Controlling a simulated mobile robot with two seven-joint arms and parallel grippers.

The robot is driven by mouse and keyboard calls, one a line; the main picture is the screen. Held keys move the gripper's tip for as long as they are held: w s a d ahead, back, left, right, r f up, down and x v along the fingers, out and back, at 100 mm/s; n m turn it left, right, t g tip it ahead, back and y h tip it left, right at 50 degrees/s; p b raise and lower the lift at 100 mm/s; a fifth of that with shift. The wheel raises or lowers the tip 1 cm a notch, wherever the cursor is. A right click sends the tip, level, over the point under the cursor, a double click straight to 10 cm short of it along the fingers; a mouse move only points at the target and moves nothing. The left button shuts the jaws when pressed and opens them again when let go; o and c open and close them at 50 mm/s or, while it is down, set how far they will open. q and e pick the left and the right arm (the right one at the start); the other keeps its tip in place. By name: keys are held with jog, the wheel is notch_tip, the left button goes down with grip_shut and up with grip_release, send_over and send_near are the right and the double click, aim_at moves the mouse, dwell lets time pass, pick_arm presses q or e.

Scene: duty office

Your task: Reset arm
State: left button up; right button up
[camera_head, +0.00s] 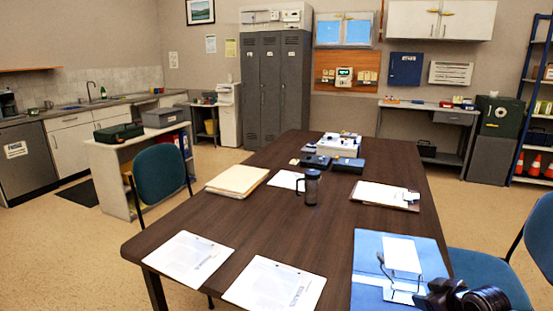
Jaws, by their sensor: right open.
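My right gripper (428,293) is at the bottom right, low in the picture, in front of or over the near right part of the dark table (340,235). Its dark parts are partly cut off by the bottom edge. It is open, and I see nothing held in it. Just left of it are a blue folder (368,250) and a white card (402,254) on the table; I cannot tell whether the gripper touches the folder. My left gripper is not in view.
A dark travel mug (311,187) stands mid-table. Papers (190,257), a folder stack (237,181) and a clipboard (385,195) lie around it. Teal chairs stand at the left (160,174) and right (495,275). Bare tabletop shows between the mug and blue folder.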

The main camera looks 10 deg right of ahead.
jog(key=shift+m+t, duration=0.5)
jog(key=shift+t, duration=0.4)
jog(key=s+a+f, duration=0.1)
jog(key=s+a, duration=0.1)
jog(key=a, duration=0.1)
jog(key=s+a+f, duration=0.2)
jog(key=a, duration=0.1)
jog(key=s+a+f, duration=0.2)
jog(key=s+a, duration=0.1)
jog(key=s+a+f+m, duration=0.1)
jog(key=s+a+f, duration=0.1)
jog(key=s, duration=0.4)
jog(key=s+a+f+m, duration=0.1)
jog(key=s+a+f, duration=0.1)
jog(key=s+a, duration=0.3)
jog(key=s+a+f+g+h, duration=0.1)
jog(key=s+a+f, duration=0.2)
jog(key=s, duration=0.5)
jog(key=shift+a+m, duration=0.3)
jog(key=shift+m, duration=0.1)
jog(key=shift+s+f, duration=0.1)
jog(key=shift+c, duration=1)
jog(key=shift+a, duration=0.1)
